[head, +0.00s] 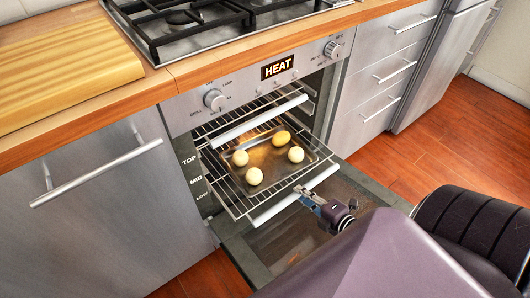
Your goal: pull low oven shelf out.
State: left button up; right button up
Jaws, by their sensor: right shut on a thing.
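The oven (185,115) is open, with its door (265,245) folded down. The low oven shelf (275,209), a wire rack with a pale front bar, sticks out over the door. A metal tray (270,158) with several round, pale yellow buns (254,176) rests on it. My right gripper (308,197) is shut on the right part of the shelf's front bar. The gripper hides that bit of the bar. My left gripper is not in view.
Another rack with a pale front bar (258,121) sits higher in the oven. TOP, MID and LOW labels run down the left frame. A steel cabinet (100,200) stands left, drawers (392,70) right. Wooden floor (400,150) is open at right.

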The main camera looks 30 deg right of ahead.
jog(key=s+p, duration=0.1)
jog(key=s, duration=0.2)
jog(key=shift+s+d, duration=0.1)
jog(key=shift+s, duration=0.05)
jog(key=shift+s+d, duration=0.1)
jog(key=shift+s, duration=1)
jog(key=shift+s+d+p, duration=0.1)
jog(key=shift+s+p, duration=0.5)
jog(key=shift+s, duration=0.9)
jog(key=shift+s+d, duration=0.1)
jog(key=shift+s, duration=1.45)
jog(key=shift+s+d+p, duration=0.1)
jog(key=shift+s+p, duration=0.25)
jog(key=shift+s, duration=0.75)
jog(key=shift+s+d, duration=0.2)
jog(key=shift+s, duration=2.85)
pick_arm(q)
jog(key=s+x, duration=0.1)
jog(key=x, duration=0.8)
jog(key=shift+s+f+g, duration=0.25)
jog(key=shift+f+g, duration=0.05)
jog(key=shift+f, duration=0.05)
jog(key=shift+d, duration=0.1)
